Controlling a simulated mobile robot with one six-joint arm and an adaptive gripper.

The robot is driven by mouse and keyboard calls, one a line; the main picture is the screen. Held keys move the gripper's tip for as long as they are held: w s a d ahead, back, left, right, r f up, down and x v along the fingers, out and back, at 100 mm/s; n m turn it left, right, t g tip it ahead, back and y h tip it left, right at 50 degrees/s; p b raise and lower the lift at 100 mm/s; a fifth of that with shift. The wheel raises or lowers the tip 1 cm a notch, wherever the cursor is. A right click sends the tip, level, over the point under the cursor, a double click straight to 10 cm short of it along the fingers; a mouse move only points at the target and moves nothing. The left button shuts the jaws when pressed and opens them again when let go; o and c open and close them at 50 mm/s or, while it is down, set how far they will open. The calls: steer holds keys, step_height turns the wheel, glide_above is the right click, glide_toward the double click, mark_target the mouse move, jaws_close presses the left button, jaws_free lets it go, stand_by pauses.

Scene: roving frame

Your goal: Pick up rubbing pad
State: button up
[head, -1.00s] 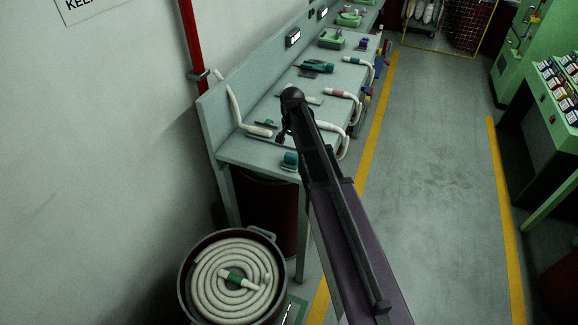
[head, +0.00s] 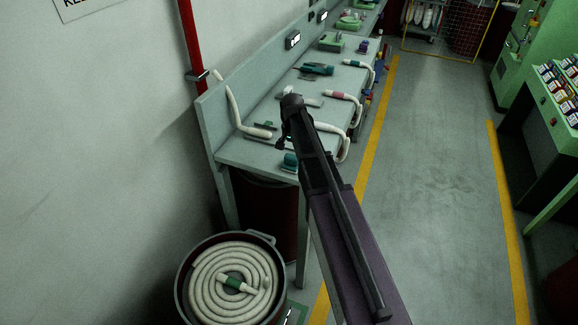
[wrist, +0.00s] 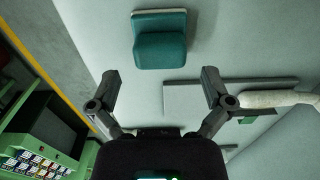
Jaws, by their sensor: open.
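The rubbing pad, a teal block with a pale edge (wrist: 160,42), lies on the grey bench in the wrist view, just ahead of and between my fingertips. In the head view the teal pad (head: 290,160) sits near the bench's front end, left of my arm. My gripper (wrist: 157,88) is open and empty, with its two fingers spread apart and the pad beyond the tips. In the head view my gripper (head: 284,140) is a dark shape over the bench near the pad, and my arm hides part of the bench.
The bench (head: 237,150) runs along the wall and carries white hoses (head: 333,128) and teal tools (head: 316,69). A drum with a coiled hose (head: 178,290) stands on the floor in front. A flat grey plate (wrist: 185,98) lies near my right finger. The aisle (head: 430,180) is clear.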

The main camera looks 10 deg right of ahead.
mark_target(292, 156)
steer(key=shift+w+f+b, duration=0.1)
steer(key=shift+f+b, duration=1.35)
steer(key=shift+f, duration=0.35)
steer(key=c, duration=1)
